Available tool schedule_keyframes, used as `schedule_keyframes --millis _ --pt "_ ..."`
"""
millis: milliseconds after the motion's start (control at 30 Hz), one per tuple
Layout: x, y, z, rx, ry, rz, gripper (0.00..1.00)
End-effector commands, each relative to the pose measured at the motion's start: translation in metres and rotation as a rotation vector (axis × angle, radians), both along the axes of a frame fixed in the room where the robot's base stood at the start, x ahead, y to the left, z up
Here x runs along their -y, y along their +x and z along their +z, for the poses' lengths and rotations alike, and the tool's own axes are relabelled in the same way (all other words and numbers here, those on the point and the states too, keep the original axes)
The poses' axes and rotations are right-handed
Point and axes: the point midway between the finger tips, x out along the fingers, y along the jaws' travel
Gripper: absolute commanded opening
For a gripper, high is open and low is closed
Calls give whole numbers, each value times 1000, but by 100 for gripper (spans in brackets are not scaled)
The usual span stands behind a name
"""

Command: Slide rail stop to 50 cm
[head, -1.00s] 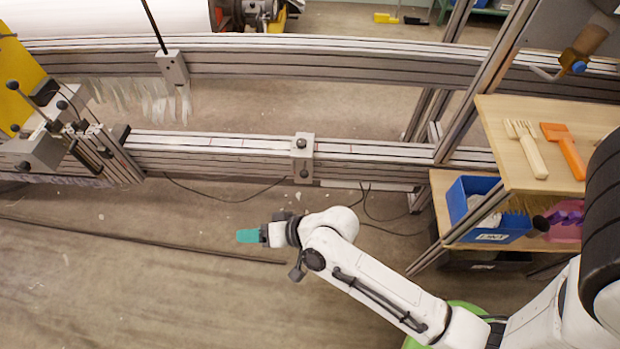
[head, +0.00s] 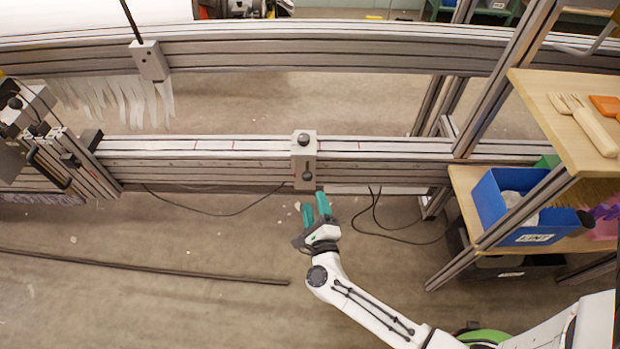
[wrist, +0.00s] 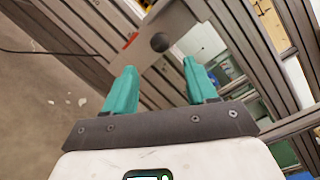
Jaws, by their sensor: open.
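The rail stop (head: 304,160) is a light grey block with dark knobs on its top and lower front, clamped on the lower aluminium rail (head: 220,146). The rail's top carries a white scale strip with red marks; its numbers are too small to read. My gripper (head: 316,205) has teal fingers, is open and empty, and sits just below and in front of the stop, pointing up toward it. In the wrist view the gripper (wrist: 162,90) shows its fingers apart, with the stop's dark knob (wrist: 160,42) beyond and between them.
A second grey block with a rod (head: 150,62) sits on the upper rail at the left. At the right are a wooden shelf (head: 560,115) with brushes and a blue bin (head: 510,205) below. Black cables hang under the rail.

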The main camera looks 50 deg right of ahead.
Motion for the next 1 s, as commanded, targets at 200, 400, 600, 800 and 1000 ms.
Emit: schedule_keyframes --millis 200,400,600,800,1000 --pt "22 27 0 3 -2 0 57" --pt "46 54 0 1 -3 1 57" --pt "61 72 0 0 -4 1 57" --pt "66 77 1 -2 -4 3 57" --pt "66 77 1 -2 -4 4 57"
